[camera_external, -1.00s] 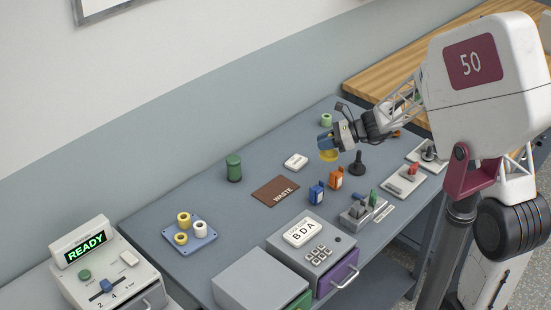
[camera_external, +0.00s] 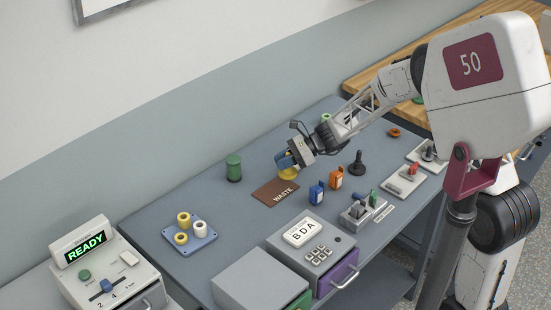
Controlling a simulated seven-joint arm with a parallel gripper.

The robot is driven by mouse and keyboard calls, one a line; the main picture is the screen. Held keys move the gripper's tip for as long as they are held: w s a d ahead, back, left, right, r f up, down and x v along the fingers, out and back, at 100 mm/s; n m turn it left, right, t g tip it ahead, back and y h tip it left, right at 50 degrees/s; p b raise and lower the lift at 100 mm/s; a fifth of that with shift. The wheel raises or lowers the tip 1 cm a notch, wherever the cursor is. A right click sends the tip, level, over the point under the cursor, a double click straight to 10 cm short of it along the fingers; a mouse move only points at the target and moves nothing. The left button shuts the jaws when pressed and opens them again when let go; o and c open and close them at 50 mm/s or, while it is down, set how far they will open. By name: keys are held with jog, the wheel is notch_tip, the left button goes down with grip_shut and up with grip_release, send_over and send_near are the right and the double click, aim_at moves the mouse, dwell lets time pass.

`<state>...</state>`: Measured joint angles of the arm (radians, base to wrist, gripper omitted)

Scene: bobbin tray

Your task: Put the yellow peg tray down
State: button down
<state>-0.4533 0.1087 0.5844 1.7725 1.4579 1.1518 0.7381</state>
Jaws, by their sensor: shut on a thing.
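My gripper (camera_external: 286,164) is shut on a yellow round piece (camera_external: 289,174), which looks like a bobbin and is partly hidden by the blue fingers. It hangs low over the table, by the far right edge of the brown WASTE mat (camera_external: 267,193). I cannot tell whether it touches anything. A blue tray (camera_external: 205,240) lies on the table at the left. It bears two yellow bobbins (camera_external: 183,219) (camera_external: 181,238) and a white one (camera_external: 200,228). No yellow tray shows.
A green cylinder (camera_external: 233,168) stands left of the mat. Blue (camera_external: 316,194) and orange (camera_external: 336,178) containers and a black knobbed piece (camera_external: 357,166) stand to the right. A keypad box (camera_external: 312,247) is in front. The table between tray and mat is clear.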

jog(key=shift+f, duration=0.1)
dwell(0.3)
jog(key=shift+w+a+f, duration=0.1)
jog(key=shift+w+a, duration=0.35)
jog(key=shift+w, duration=0.2)
jog(key=w+a, duration=0.3)
jog(key=w+a+f, duration=0.1)
jog(key=w+a, duration=0.1)
jog(key=w, duration=0.2)
jog(key=w+a, duration=0.3)
jog(key=w, duration=0.1)
jog(key=shift+w+a+f, duration=0.15)
jog(key=shift+w+a, duration=0.1)
jog(key=shift+a, duration=0.1)
jog(key=shift+f, duration=1.75)
jog(key=shift+f, duration=0.2)
jog(key=c, duration=1.1)
grip_release()
